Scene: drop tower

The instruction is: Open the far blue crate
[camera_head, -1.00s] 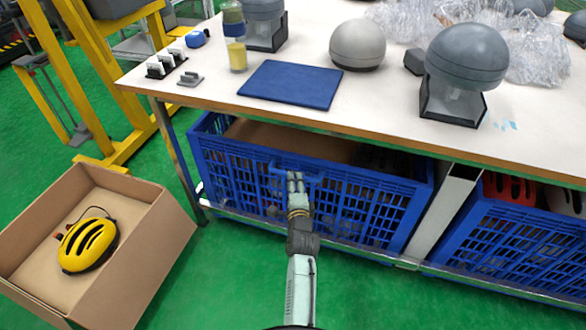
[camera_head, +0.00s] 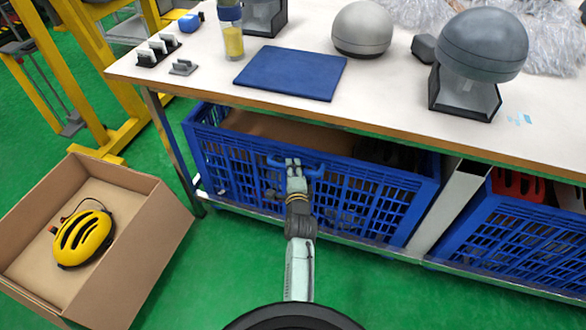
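Two blue slatted crates stand under the table. The left blue crate (camera_head: 225,165) has a blue handle (camera_head: 313,170) at the middle of its front rim, and brown cardboard (camera_head: 290,130) shows inside it. The table top overhangs its back part. My gripper (camera_head: 293,164) is at this handle, with its fingertips overlapping it in the picture. The fingers look close together, but I cannot tell whether they are closed around the handle. The right blue crate (camera_head: 510,232) is partly cut off by the picture edge; red and white items show inside it.
The table (camera_head: 390,95) carries a blue mat (camera_head: 290,73), a bottle (camera_head: 231,38), grey domes (camera_head: 480,45) and clear plastic wrap (camera_head: 555,40). An open cardboard box (camera_head: 150,250) with a yellow helmet (camera_head: 83,239) stands on the floor at left. Green floor before the crates is clear.

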